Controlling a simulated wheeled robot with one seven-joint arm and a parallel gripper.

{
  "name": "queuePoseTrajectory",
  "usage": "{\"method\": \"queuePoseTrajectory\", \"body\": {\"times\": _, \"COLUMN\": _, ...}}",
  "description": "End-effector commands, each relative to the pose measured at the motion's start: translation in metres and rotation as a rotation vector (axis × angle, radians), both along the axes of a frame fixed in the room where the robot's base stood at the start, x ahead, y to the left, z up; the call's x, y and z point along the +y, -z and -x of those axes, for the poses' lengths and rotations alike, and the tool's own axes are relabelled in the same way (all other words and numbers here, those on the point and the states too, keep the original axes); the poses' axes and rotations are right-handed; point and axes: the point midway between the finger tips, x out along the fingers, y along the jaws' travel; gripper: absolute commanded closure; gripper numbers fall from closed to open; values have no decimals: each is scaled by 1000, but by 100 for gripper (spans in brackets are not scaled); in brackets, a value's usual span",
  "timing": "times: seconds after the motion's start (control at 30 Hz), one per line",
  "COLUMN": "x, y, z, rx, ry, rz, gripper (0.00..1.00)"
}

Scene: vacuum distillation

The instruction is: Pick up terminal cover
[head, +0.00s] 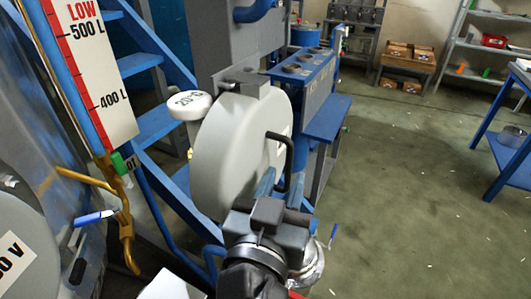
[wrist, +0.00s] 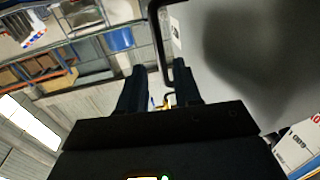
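The terminal cover (head: 228,150) is a thick grey disc standing on edge in the middle of the head view. A black bent handle (head: 289,160) sticks out from its face. In the wrist view the grey cover (wrist: 240,50) fills the upper right, and its handle (wrist: 158,45) runs down toward the gap between my fingers. My gripper (head: 283,188) is at the lower part of the handle, also seen in the wrist view (wrist: 158,85). Its fingers are apart, with the handle's lower end appearing between them. Whether they touch it cannot be told.
A second grey cover (head: 22,255) with a "V" label is at lower left. A gauge board (head: 95,70), brass valve pipe (head: 125,225) and blue stairs (head: 150,130) stand left. A blue bench (head: 328,115) stands behind. Floor (head: 410,180) at right is mostly clear, before a blue table (head: 505,155).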

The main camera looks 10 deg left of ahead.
Motion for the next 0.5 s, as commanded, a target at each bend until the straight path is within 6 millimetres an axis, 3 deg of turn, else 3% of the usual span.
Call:
{"method": "queuePoseTrajectory", "body": {"times": 0.3, "x": -5, "y": 0, "z": -42, "rx": 1, "ry": 1, "rz": 2, "gripper": 67}}
{"method": "queuePoseTrajectory", "body": {"times": 0.5, "x": -6, "y": 2, "z": -52, "rx": 2, "ry": -1, "rz": 0, "gripper": 67}}
